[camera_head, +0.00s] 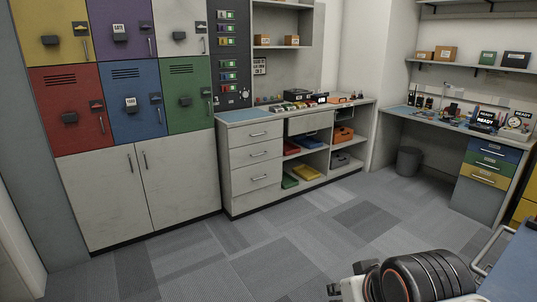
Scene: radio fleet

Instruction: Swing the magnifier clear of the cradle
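I cannot make out the magnifier or the cradle for certain. Small tools and devices crowd the right workbench (405,112), too small at this distance to tell apart. Among them a pale upright form (455,92) stands near the back, and I cannot tell what it is. Little dark displays reading "READY" (485,117) stand at the bench's right part. A black ribbed part of my arm shows at the bottom right. My gripper is not visible.
Coloured lockers (134,100) stand over a white cupboard at left. A counter with drawers (255,155) and open shelves is at the centre. A dark bin (408,161) stands beneath the right workbench. A blue-topped surface (515,268) is close at lower right. The carpet between is clear.

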